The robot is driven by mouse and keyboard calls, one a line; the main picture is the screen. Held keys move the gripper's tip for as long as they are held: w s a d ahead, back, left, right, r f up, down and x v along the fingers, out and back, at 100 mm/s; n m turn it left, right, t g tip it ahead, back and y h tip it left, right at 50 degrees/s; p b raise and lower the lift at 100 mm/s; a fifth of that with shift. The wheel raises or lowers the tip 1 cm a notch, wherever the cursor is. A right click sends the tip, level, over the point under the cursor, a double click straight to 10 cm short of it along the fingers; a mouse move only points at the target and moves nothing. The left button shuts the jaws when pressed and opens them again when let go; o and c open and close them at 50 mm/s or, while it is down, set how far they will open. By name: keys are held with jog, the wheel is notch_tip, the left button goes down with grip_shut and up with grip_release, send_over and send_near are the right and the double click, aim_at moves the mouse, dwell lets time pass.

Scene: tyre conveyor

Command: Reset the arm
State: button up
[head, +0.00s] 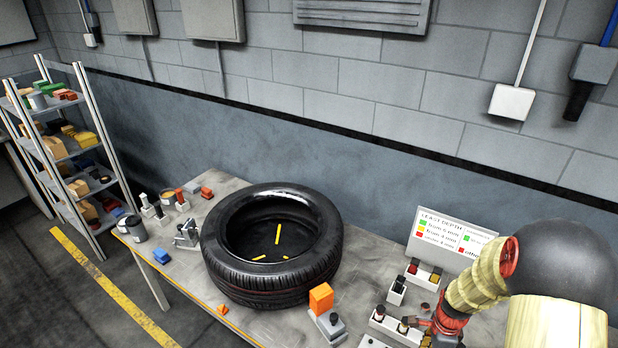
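My arm enters at the lower right, with cream-coloured links, red rings and a large dark rounded part. My gripper (432,328) is at the arm's low end, over the right part of the table (375,270). It is small and partly merged with the things around it, so I cannot tell whether its fingers are open or shut, or whether it holds anything. A black tyre (272,246) lies flat on the table, left of my gripper and apart from it. Yellow pieces (278,234) show inside the tyre's opening.
An orange block on a grey stand (321,298) stands between tyre and gripper. Small holders with dark tops (396,290) and a tread-depth sign (447,240) are close to the arm. A shelf rack (75,150) stands at the left. Bare table lies right of the tyre.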

jog(key=s+a+r+n+t+b, duration=0.3)
jog(key=s+a+r+n+b, duration=0.1)
jog(key=a+r+n+b, duration=0.3)
jog(key=s+a+r+n+t+b, duration=0.3)
jog(key=s+a+r+n+b, duration=0.2)
jog(key=a+r+n+b, duration=0.3)
jog(key=a+r+n, duration=0.3)
jog(key=r+n, duration=0.3)
jog(key=r, duration=0.1)
jog(key=shift+s+a+r+n, duration=0.15)
jog(key=shift+s+a+n, duration=0.15)
jog(key=shift+a, duration=0.1)
jog(key=shift+c, duration=0.9)
